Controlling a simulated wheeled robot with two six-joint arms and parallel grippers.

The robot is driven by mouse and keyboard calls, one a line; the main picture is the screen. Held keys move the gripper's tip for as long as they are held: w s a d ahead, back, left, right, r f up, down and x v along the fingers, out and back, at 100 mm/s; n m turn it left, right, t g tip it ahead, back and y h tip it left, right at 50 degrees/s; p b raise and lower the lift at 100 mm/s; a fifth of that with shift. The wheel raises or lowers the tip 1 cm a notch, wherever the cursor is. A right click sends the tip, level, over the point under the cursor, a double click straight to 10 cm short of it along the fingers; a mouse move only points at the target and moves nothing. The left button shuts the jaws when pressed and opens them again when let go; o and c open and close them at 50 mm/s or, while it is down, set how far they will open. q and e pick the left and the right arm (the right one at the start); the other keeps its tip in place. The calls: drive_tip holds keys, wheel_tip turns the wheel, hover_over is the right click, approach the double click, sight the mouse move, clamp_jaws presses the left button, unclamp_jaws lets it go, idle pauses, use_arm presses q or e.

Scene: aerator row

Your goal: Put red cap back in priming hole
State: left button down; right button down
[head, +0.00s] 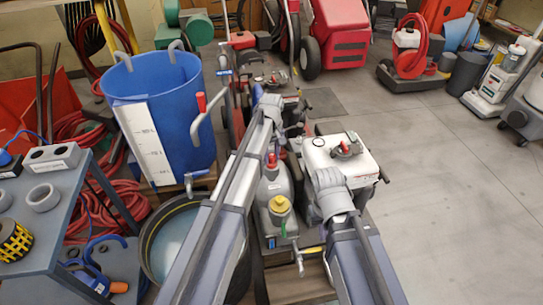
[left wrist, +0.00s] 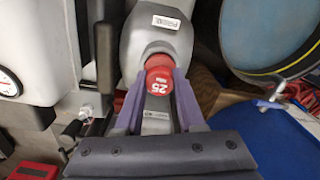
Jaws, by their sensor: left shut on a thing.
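The red cap (left wrist: 160,82), marked 25, is between the two purple fingers of my left gripper (left wrist: 161,74) in the left wrist view. The gripper is shut on it. The cap's far end is against the neck of the grey pump body (left wrist: 148,40), which bears a white label. The priming hole is hidden behind the cap, and I cannot tell how deep the cap sits. In the head view the red cap (head: 271,160) shows at the top of the grey pump body (head: 272,186), beside my left arm. My right gripper is not visible.
A white tank (head: 338,160) stands right of the pump. A yellow cap (head: 280,204) is on its near side. A black-rimmed tub (head: 148,243) and a blue barrel (head: 176,92) stand to the left. A pressure gauge (left wrist: 9,82) is at the wrist view's left edge. Open floor lies at right.

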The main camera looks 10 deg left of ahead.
use_arm(q)
drive_tip(key=shift+f+b, duration=0.3)
drive_tip(key=shift+f, duration=0.1)
drive_tip(key=shift+c, duration=2.2)
unclamp_jaws()
drive_tip(key=shift+r, duration=0.1)
wheel_tip(320, 180, up, 8)
drive_tip(key=p, duration=0.8)
drive_tip(key=shift+s+f, duration=0.1)
drive_tip(key=shift+f, duration=0.1)
